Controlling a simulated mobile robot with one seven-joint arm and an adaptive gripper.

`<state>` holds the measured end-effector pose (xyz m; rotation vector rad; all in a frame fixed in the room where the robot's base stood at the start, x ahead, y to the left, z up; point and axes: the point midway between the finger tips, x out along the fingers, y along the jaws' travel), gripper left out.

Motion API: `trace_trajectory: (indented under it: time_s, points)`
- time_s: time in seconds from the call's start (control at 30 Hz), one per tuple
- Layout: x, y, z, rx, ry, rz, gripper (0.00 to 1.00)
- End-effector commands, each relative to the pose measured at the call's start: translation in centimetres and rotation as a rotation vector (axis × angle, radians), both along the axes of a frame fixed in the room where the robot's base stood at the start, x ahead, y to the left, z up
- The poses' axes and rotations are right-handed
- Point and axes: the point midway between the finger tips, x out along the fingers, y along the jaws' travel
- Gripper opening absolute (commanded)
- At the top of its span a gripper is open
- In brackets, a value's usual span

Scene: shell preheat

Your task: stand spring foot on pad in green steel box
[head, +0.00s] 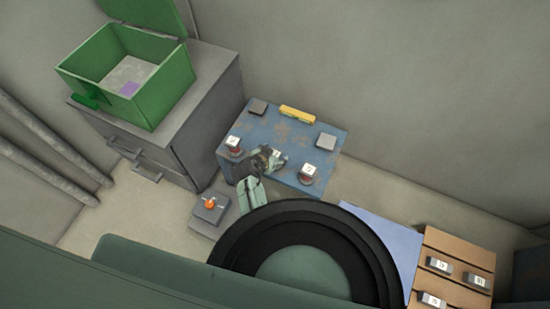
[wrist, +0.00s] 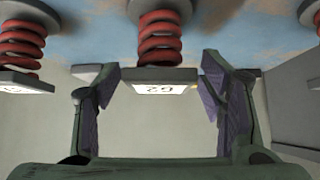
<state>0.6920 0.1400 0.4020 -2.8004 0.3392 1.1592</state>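The green steel box (head: 160,97) stands with its lid raised, and a purple pad (head: 129,90) lies on its floor. On a blue, rust-stained block stand red-coiled spring feet with grey labelled plates: one at left (head: 233,146), one at right (head: 308,172) and a middle spring foot (wrist: 160,38) by my gripper. My gripper (head: 268,158) is at the middle one. In the wrist view, its open fingers (wrist: 160,95) lie either side of that foot's labelled plate, with gaps showing. The plate's label is hard to read. The left neighbour (wrist: 20,45) is outside the fingers.
The blue block (head: 255,130) also carries a yellow bar (head: 297,114) and dark grey plates (head: 326,141). The box rests on a grey cabinet (head: 205,110). A low grey unit with an orange knob (head: 210,204) stands before it. A brown slatted surface (head: 455,255) holds labelled blocks at right.

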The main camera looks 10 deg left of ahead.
Motion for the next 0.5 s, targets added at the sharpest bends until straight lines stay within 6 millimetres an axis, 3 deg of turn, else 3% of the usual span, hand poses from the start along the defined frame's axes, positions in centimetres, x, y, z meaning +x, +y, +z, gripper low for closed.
trace_trajectory:
  time_s: [0.5]
  points:
    - [0.02, -0.03, 0.00, 0.000, 0.000, 0.000, 0.27]
